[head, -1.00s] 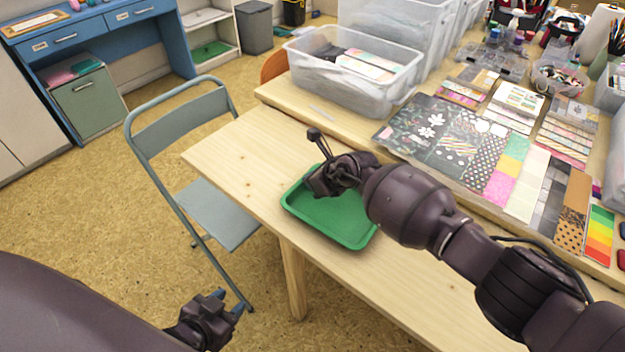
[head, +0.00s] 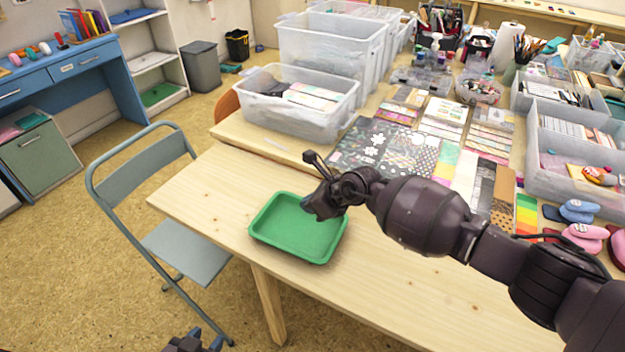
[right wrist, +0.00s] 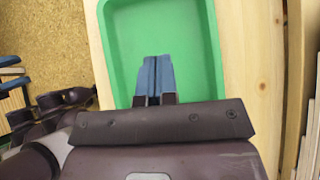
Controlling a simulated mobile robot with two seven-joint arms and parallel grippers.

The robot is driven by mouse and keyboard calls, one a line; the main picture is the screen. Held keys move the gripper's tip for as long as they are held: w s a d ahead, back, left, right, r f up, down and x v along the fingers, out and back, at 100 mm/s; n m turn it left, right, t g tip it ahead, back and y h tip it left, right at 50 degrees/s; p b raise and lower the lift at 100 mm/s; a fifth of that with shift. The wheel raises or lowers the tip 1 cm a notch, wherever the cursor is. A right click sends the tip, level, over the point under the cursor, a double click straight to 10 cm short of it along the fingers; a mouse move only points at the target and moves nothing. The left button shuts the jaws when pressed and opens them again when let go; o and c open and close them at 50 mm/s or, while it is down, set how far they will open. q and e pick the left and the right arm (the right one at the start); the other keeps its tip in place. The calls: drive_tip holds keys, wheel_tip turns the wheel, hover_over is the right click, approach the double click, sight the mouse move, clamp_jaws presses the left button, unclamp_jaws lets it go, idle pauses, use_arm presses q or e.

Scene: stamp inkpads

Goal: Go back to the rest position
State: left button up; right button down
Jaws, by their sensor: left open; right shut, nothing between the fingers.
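My right gripper shows from behind in the head view, over the upper right part of a green tray (head: 262,242) on the table. Its fingertips are hidden there by its own body. In the right wrist view the blue fingers of my right gripper (right wrist: 154,75) are shut together and empty, above the tray floor (right wrist: 160,30). My left gripper (head: 206,340) is at the bottom edge of the head view, low over the floor and away from the table. Its two blue fingertips are apart and nothing shows between them; most of it is cut off.
A folding chair (head: 185,250) stands left of the wooden table (head: 200,190). Patterned sheets (head: 385,145), clear bins (head: 300,118) and blue and pink stamp-like items (head: 585,235) lie at the back and right. The table's front left is bare.

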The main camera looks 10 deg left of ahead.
drive_tip(key=s+a+r+m+t+y, duration=0.2)
drive_tip(key=s+r+m+t+y, duration=0.45)
drive_tip(key=m, duration=0.45)
drive_tip(key=d+r+m+t+h, duration=0.1)
drive_tip(key=d+m+t+h, duration=0.8)
drive_tip(key=d+m, duration=0.9)
drive_tip(key=s+d+f+m+g+h, duration=0.2)
drive_tip(key=s+d+m+h, duration=0.1)
drive_tip(key=d+m, duration=0.25)
drive_tip(key=s+d+f+m+g+h, duration=0.1)
drive_tip(key=s+d+f+m+h, duration=0.25)
drive_tip(key=m, duration=0.25)
drive_tip(key=s+d+f+m+g+h, duration=0.1)
drive_tip(key=s+d+f+m+g, duration=0.25)
drive_tip(key=s+d, duration=0.35)
drive_tip(key=s+d+f+m+g+h, duration=0.1)
drive_tip(key=s+d+f+m+g, duration=0.1)
drive_tip(key=s+d+m+g, duration=0.5)
drive_tip(key=s+d+r+g+y, duration=0.1)
drive_tip(key=s+d+g+y, duration=0.1)
drive_tip(key=s, duration=1.2)
drive_tip(key=w+f+n+t, duration=0.1)
drive_tip(key=w+f+t, duration=0.7)
drive_tip(key=w, duration=0.1)
drive_tip(key=shift+a+t, duration=0.3)
drive_tip(key=shift+a, duration=0.15)
